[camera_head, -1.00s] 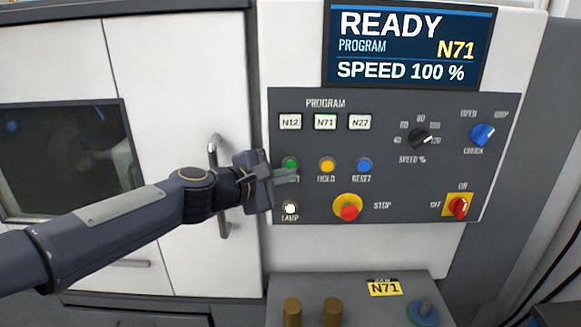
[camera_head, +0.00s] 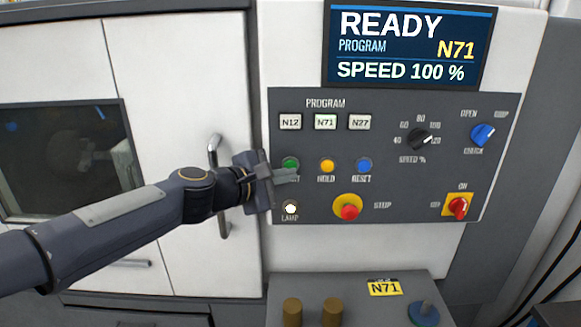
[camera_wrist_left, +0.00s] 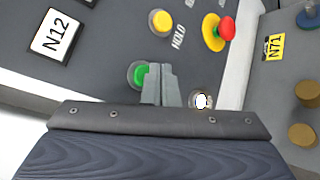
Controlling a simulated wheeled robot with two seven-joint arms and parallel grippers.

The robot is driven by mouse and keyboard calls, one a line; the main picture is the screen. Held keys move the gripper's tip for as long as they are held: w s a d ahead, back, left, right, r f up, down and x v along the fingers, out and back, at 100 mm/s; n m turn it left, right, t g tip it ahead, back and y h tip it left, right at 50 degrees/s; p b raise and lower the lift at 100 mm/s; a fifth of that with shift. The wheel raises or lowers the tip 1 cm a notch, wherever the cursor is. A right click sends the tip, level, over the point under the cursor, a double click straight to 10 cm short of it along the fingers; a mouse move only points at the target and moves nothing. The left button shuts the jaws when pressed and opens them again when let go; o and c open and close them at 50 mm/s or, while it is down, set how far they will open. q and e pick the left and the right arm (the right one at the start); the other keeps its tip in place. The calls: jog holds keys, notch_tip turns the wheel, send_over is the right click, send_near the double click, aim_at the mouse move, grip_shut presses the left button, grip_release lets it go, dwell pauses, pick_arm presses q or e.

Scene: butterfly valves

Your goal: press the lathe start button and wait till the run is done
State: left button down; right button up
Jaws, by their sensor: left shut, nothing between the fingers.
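The lathe's control panel (camera_head: 390,195) faces me. The green start button (camera_head: 290,163) is at its left, its label partly hidden by my left gripper (camera_head: 292,176). That gripper is shut and empty, with its fingertips just below and in front of the button. In the left wrist view the green button (camera_wrist_left: 139,75) shows beside the fingertips (camera_wrist_left: 160,70); I cannot tell whether they touch it. The screen (camera_head: 405,45) reads READY, PROGRAM N71, SPEED 100 %. My right gripper is not in view.
Near the start button are the yellow hold button (camera_head: 327,165), blue reset button (camera_head: 364,166), white lamp (camera_head: 290,209) and red stop button (camera_head: 349,212). The lathe door (camera_head: 180,130) with its handle is at the left. A ledge below holds brass cylinders (camera_head: 292,312) and an N71 tag (camera_head: 385,288).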

pick_arm(q)
jog(key=shift+w, duration=0.1)
jog(key=shift+w, duration=0.35)
jog(key=shift+w, duration=0.4)
dwell(0.6)
jog(key=shift+s, duration=0.85)
jog(key=s, duration=0.5)
jog(key=shift+b, duration=0.35)
dwell(0.4)
